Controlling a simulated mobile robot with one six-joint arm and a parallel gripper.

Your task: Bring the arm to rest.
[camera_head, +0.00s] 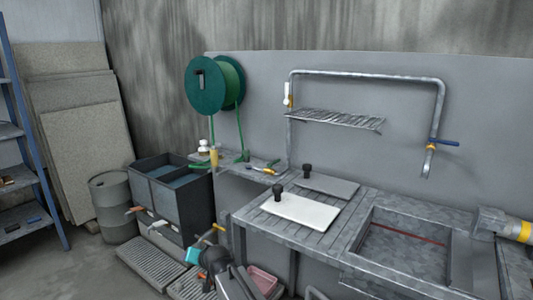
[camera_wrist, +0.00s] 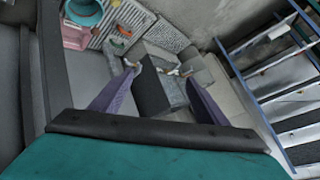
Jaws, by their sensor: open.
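My gripper (camera_wrist: 160,76) shows in the wrist view with its two purple-grey fingers spread wide apart. It is open, and nothing is held between the fingers. Beyond the fingertips, lower down, is a dark box-like tank. In the head view my arm (camera_head: 228,278) reaches in at the bottom edge, in front of the floor and below the dark twin tank (camera_head: 183,213). The fingers cannot be made out clearly in that view.
A worktop with a white board (camera_head: 300,211) and a sink (camera_head: 405,243) fills the right. A green hose reel (camera_head: 205,86) hangs on the wall. A drum (camera_head: 115,208) and blue-framed shelf (camera_head: 20,130) stand left. Floor gratings (camera_head: 152,262) and a pink tray (camera_head: 263,280) lie near my arm.

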